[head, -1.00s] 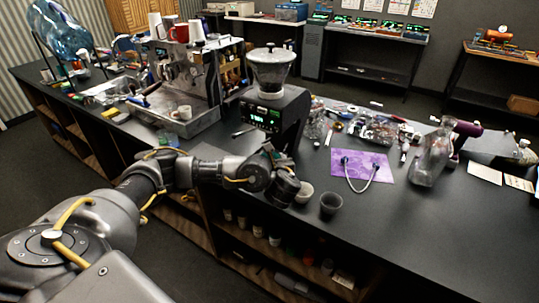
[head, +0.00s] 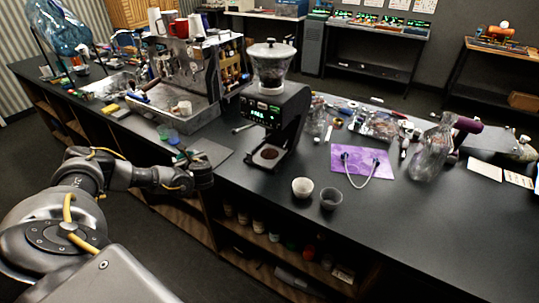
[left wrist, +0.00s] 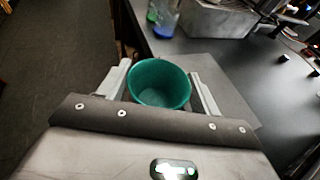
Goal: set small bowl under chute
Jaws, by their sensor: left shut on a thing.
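My left gripper (head: 198,172) is shut on a small teal bowl (left wrist: 160,84). In the left wrist view the bowl sits between the two fingers, its open top facing the camera, and it looks empty. In the head view the gripper is at the counter's front edge, left of the grinder (head: 272,112), and the bowl is mostly hidden. A white bowl (head: 302,187) and a grey cup (head: 331,198) stand on the counter right of the grinder. My right gripper is out of view.
A grey mat (head: 210,152) lies beside the gripper. Behind it stand the espresso machine (head: 185,85) and small blue and green cups (head: 173,137). A purple mat (head: 362,165) with a cable lies at right. The counter's front right is clear.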

